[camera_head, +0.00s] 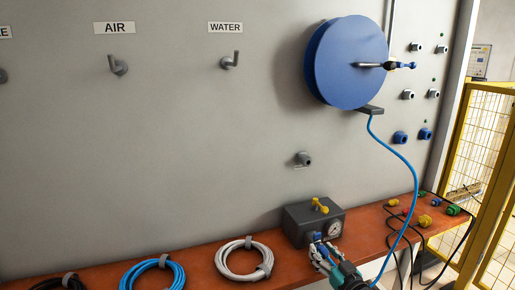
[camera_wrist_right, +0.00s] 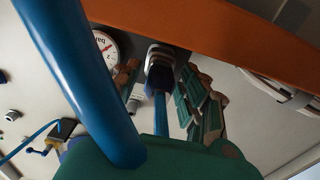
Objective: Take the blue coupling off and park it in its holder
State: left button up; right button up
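The blue coupling (camera_head: 318,237) sits on the front of the grey box with a gauge (camera_head: 297,222). In the right wrist view, the coupling (camera_wrist_right: 159,75) is blue with a pale metal collar, and a blue hose leads from it. My right gripper (camera_head: 324,251) is at the coupling. In the wrist view its two fingers (camera_wrist_right: 165,95) stand on either side of the coupling, with gaps visible. A grey fitting (camera_head: 303,159) sticks out of the wall above the box; I cannot tell if it is the holder. My left gripper is not in view.
The blue hose (camera_head: 409,178) hangs from the blue reel (camera_head: 345,62) down past my right arm. A yellow valve handle (camera_head: 320,205) tops the box. Coiled hoses (camera_head: 152,275) lie on the brown shelf (camera_head: 202,261). A yellow fence (camera_head: 490,150) stands right.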

aim_at(328, 257)
grip_shut()
jog(key=shift+p+v, duration=0.95)
jog(key=shift+v, duration=0.15)
jog(key=shift+p+v, duration=1.25)
jog(key=shift+v, duration=0.65)
